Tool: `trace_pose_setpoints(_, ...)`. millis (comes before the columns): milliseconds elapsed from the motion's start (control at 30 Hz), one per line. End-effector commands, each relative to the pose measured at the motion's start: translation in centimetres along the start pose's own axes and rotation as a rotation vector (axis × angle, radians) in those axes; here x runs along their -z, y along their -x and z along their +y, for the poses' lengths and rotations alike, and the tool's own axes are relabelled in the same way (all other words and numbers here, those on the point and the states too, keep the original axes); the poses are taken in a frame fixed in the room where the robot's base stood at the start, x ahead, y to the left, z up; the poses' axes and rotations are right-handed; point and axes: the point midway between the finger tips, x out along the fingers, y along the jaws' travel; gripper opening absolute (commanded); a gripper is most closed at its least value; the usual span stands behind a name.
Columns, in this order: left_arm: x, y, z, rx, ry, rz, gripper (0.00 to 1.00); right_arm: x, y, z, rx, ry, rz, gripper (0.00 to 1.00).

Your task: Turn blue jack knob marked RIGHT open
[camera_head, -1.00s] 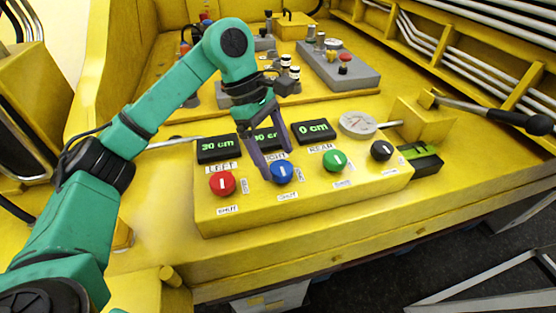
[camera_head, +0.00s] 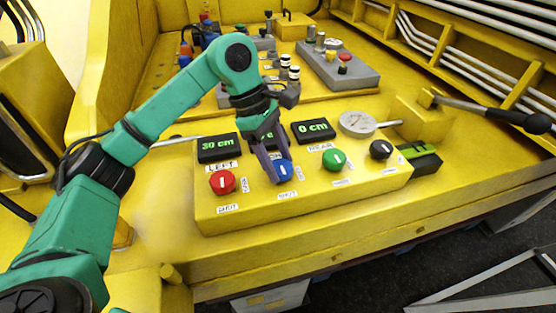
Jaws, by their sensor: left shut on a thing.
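The blue knob (camera_head: 284,171) sits on the yellow control box between the red knob (camera_head: 222,182) and the green knob (camera_head: 333,159). My left gripper (camera_head: 276,170) comes down from above and is shut on the blue knob, its fingers covering the knob's left and upper parts. The label below the blue knob is small and hard to read. My right gripper is not in view.
The yellow control box (camera_head: 300,200) also carries a black knob (camera_head: 381,149), a round gauge (camera_head: 357,123), and displays reading 30 cm (camera_head: 218,147) and 0 cm (camera_head: 313,130). A black-handled lever (camera_head: 500,114) juts out at the right. Grey control blocks stand behind.

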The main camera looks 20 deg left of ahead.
Motion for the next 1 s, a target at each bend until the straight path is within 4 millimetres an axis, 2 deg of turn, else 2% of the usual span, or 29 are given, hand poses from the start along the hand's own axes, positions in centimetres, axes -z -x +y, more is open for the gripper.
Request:
trace_pose_setpoints(267, 0.0, -0.1, -0.1, -0.068, 0.146, -0.002, 0.06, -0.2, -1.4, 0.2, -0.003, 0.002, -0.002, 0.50)
trace_pose_setpoints(600, -0.1, -0.1, -0.2, -0.189, 0.434, -0.005, 0.06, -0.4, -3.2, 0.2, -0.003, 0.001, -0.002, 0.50)
trace_pose_setpoints(1000, -0.3, 0.0, -0.4, -0.334, 0.784, -0.007, 0.06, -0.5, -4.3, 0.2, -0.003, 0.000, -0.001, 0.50)
